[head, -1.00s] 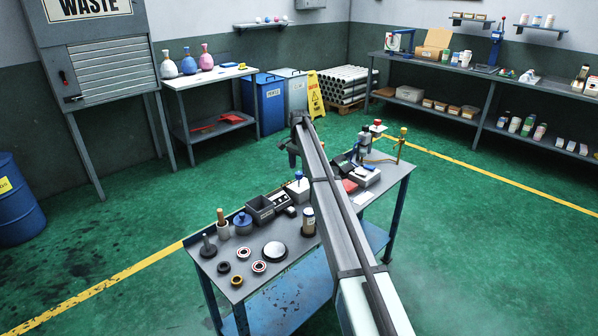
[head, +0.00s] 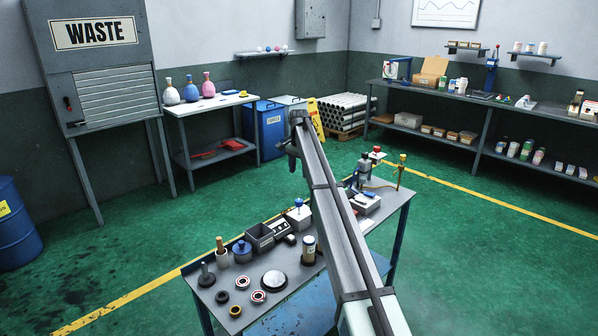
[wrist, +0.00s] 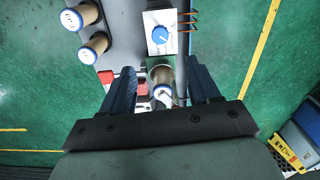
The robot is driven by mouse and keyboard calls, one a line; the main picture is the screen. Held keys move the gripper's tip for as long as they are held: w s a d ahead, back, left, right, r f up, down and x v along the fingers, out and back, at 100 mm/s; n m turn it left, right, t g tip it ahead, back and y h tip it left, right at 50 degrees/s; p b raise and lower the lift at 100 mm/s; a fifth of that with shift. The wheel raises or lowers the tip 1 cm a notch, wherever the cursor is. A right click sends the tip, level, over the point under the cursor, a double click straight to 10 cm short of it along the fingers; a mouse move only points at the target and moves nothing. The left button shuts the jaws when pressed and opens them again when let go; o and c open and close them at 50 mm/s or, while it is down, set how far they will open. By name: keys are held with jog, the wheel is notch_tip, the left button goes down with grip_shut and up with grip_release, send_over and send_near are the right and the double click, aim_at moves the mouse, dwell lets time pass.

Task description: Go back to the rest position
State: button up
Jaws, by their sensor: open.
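My gripper (head: 291,156) hangs at the far end of my arm, raised over the back of the grey workbench (head: 213,310) in the head view. In the wrist view my gripper (wrist: 162,88) has its two dark fingers spread apart.
The bench carries a grey box (head: 260,236), a blue-lidded pot (head: 242,250), a round silver disc (head: 274,281), small rings and a blue-knobbed device (head: 299,213). Behind stand a blue bin (head: 266,133) and yellow sign (head: 315,118). Green floor is open around the bench.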

jog(key=s+d+f, duration=0.2)
jog(key=d+f, duration=0.2)
jog(key=d, duration=0.4)
jog(key=s+d+f+t+h, duration=0.1)
jog(key=d+f, duration=0.4)
jog(key=d, duration=0.2)
jog(key=s+d+f, duration=0.2)
jog(key=d+f, duration=0.2)
jog(key=d, duration=0.4)
jog(key=s+d+f+h, duration=0.1)
jog(key=s+d+f, duration=0.65)
jog(key=f, duration=0.25)
jog(key=s+a+f+n+g+y, duration=0.1)
jog(key=s+a+f+n+g, duration=0.15)
jog(key=s+f, duration=1.25)
jog(key=s+a+f+n+g, duration=0.15)
jog(key=s+a+f, duration=0.25)
jog(key=s+f, duration=1)
jog(key=s+a+f+n+g, duration=0.1)
jog(key=s+a, duration=0.1)
jog(key=s, duration=1.1)
jog(key=s+a+f+n+g, duration=0.1)
jog(key=s+a+f, duration=0.1)
jog(key=s, duration=1.2)
jog(key=s+a+f+n+g+y, duration=0.1)
jog(key=s+a+n, duration=0.1)
jog(key=s, duration=1.2)
jog(key=shift+s+f+g, duration=0.15)
jog(key=shift+f+g, duration=0.15)
jog(key=shift+g, duration=0.1)
